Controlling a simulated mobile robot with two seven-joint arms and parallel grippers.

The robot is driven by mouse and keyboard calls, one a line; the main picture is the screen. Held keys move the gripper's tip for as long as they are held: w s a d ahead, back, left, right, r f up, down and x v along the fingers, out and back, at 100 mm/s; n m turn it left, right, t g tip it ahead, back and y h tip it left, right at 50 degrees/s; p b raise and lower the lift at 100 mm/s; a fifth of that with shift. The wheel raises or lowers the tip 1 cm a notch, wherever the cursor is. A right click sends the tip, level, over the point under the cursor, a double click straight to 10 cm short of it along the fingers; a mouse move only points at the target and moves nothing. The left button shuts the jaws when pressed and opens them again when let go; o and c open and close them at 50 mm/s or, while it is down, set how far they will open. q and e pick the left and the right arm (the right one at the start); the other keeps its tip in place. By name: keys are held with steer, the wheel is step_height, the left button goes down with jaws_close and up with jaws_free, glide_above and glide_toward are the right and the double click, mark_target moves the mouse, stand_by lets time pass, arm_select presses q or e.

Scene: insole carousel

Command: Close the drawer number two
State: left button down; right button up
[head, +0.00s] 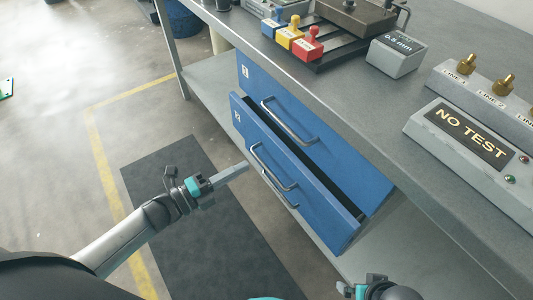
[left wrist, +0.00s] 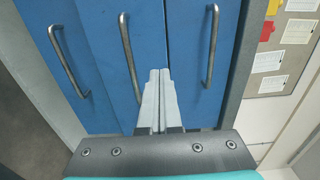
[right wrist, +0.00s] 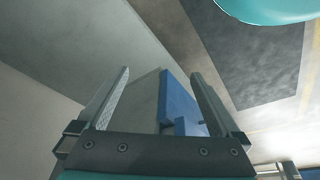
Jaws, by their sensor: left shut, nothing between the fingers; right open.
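The blue drawer number two (head: 300,190) stands pulled out from the cabinet under the bench, with a dark gap behind its front. Its label "2" is at the far left end and its bar handle (head: 272,168) is on the front. My left gripper (head: 246,166) is shut and empty, with its fingertips close to the front near the handle; I cannot tell whether they touch. In the left wrist view its fingers (left wrist: 157,72) point at blue fronts beside the middle handle (left wrist: 130,55). My right gripper (right wrist: 160,75) is open and empty, with blue drawer parts visible beyond its fingers.
Drawer number one (head: 325,145) sits above and looks shut. The grey bench top (head: 340,95) holds coloured blocks, a "0.5 mm" box (head: 395,55) and a "NO TEST" panel (head: 465,140). A dark mat (head: 190,230) lies on the floor before the drawers.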

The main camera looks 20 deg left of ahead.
mark_target(276, 148)
arm_select(q)
steer(key=b+x, duration=0.1)
steer(key=x, duration=0.5)
steer(key=shift+w+d+b, duration=0.1)
steer(key=shift+w+b, duration=0.1)
steer(key=shift+b, duration=0.1)
steer(key=shift+x, duration=0.9)
arm_select(e)
steer(key=shift+t, duration=0.3)
steer(key=shift+w+a+r, duration=0.1)
steer(key=shift+w+r, duration=0.1)
steer(key=shift+r, duration=1.05)
steer(key=shift+w+a+r, duration=0.1)
steer(key=shift+w+r, duration=0.1)
steer(key=shift+r, duration=1)
arm_select(q)
steer(key=shift+w+d+b, duration=0.25)
steer(key=shift+w+b, duration=0.05)
steer(key=shift+b, duration=0.05)
steer(key=x, duration=0.3)
steer(key=shift+w+d+b, duration=0.1)
steer(key=shift+w+b, duration=0.1)
steer(key=shift+b, duration=0.15)
steer(key=shift+w+d+r, duration=0.1)
steer(key=shift+d, duration=0.05)
arm_select(e)
steer(key=shift+w+v, duration=0.25)
steer(key=shift+v, duration=0.85)
